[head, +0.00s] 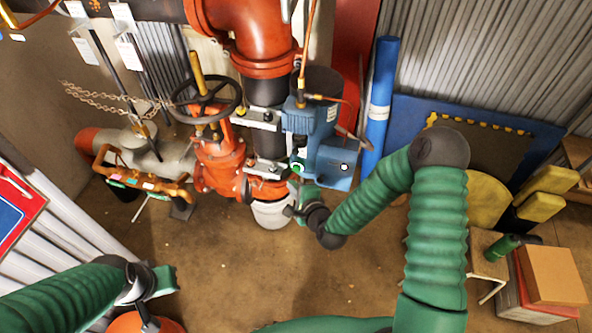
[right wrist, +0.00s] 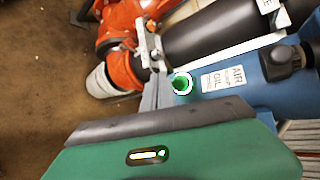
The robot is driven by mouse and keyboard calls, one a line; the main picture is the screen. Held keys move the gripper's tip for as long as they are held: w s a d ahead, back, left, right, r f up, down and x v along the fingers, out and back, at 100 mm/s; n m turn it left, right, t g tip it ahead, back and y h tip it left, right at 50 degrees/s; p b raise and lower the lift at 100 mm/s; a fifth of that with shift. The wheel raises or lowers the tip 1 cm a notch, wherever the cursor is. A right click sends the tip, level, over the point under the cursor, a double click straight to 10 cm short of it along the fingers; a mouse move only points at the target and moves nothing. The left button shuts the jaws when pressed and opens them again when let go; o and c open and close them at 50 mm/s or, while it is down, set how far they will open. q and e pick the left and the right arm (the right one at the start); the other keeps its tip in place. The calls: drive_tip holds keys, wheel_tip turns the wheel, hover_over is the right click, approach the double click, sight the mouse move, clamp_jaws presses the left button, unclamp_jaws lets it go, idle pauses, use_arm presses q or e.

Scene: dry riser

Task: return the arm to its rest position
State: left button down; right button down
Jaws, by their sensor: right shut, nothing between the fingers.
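My right arm comes in from the lower right and bends back toward the pipework. Its gripper (head: 301,200) is shut and empty, close to the lower front of the blue compressor unit (head: 333,165).
Red pipe (head: 245,35) and a valve with a black handwheel (head: 205,102) stand left of the blue unit. A white bucket (head: 272,214) sits under the pipe. A blue cylinder (head: 380,105), yellow-cushioned chair (head: 487,200) and cardboard box (head: 552,275) are right. Middle floor is clear.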

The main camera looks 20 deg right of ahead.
drive_tip(key=shift+s+a, duration=0.85)
drive_tip(key=shift+s, duration=0.3)
drive_tip(key=s+d+r+n+g, duration=0.2)
drive_tip(key=s+n+g, duration=0.3)
drive_tip(key=s+n, duration=0.4)
drive_tip(key=s+d+r+n+g+h, duration=0.1)
drive_tip(key=s+d+r+n+g, duration=0.1)
drive_tip(key=s+r+n+g, duration=0.3)
drive_tip(key=shift+s+d+r+n, duration=0.15)
drive_tip(key=shift+s+n, duration=1.75)
drive_tip(key=shift+n, duration=1.1)
drive_tip(key=shift+s+r, duration=0.1)
drive_tip(key=shift+s, duration=0.05)
